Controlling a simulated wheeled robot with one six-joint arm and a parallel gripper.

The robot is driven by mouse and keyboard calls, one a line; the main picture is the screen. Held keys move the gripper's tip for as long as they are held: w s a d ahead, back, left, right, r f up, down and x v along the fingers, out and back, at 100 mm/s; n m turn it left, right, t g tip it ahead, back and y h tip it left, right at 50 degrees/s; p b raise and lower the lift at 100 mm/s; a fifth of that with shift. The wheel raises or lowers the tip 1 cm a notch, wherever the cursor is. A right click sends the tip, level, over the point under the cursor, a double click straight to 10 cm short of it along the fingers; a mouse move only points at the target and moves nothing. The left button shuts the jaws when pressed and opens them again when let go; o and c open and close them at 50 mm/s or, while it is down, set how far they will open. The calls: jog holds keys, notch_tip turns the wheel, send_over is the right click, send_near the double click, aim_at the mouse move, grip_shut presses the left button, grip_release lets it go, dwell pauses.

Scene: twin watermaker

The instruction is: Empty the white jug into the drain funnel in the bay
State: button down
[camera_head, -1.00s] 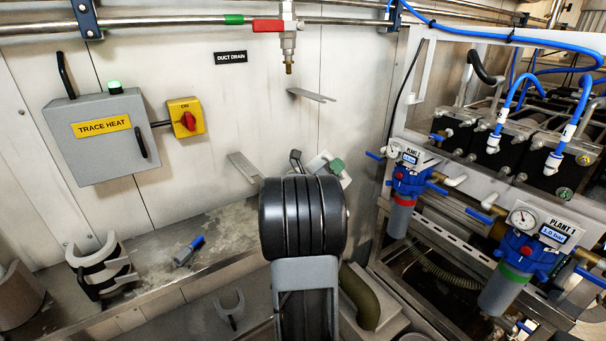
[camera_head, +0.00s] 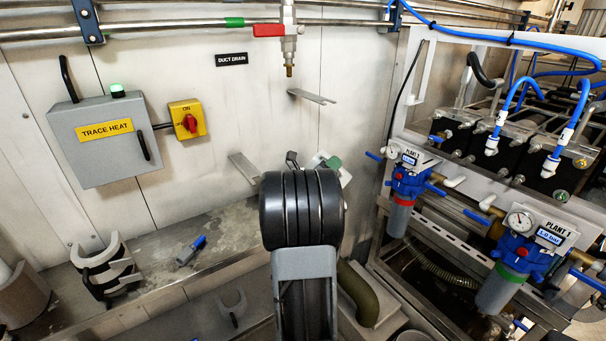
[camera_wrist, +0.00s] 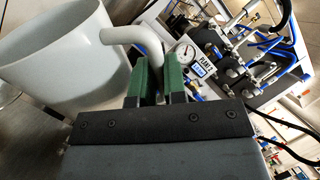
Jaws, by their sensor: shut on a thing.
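The white jug (camera_wrist: 55,65) fills the left of the wrist view, its wide mouth partly cut off by the frame. Its handle (camera_wrist: 128,33) curves right and down between the green finger pads of my gripper (camera_wrist: 157,72), which is shut on it. I cannot make out any liquid inside. In the head view my arm hides most of the jug and gripper; only a white and green bit (camera_head: 332,163) shows past the arm. I cannot identify the drain funnel for certain; a grey round rim (camera_head: 412,336) shows at the bottom edge.
A metal shelf (camera_head: 150,258) runs along the wall, with a white clip-like holder (camera_head: 105,262) and a blue-black tool (camera_head: 190,250). A tap (camera_head: 289,45) hangs above small brackets. Blue filter housings (camera_head: 410,180) and a framed rack stand at right.

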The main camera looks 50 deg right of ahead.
aim_at(326, 157)
jog(key=shift+w+a+r+n+t+h+p, duration=0.15)
jog(key=shift+w+r+n+t+p, duration=0.2)
jog(key=shift+w+r+n+p, duration=0.45)
jog(key=shift+w+r+n+t+h+p, duration=0.15)
jog(key=shift+r+n+t+p, duration=0.3)
jog(key=shift+n+p, duration=0.75)
jog(key=shift+w+r, duration=0.1)
jog(key=shift+r, duration=0.05)
jog(key=shift+w+a+r+n+t+p, duration=0.1)
jog(key=shift+w+r+n+t+p, duration=0.25)
jog(key=shift+w+n+p, duration=0.6)
jog(key=shift+w+r+p, duration=0.2)
jog(key=shift+p, duration=0.25)
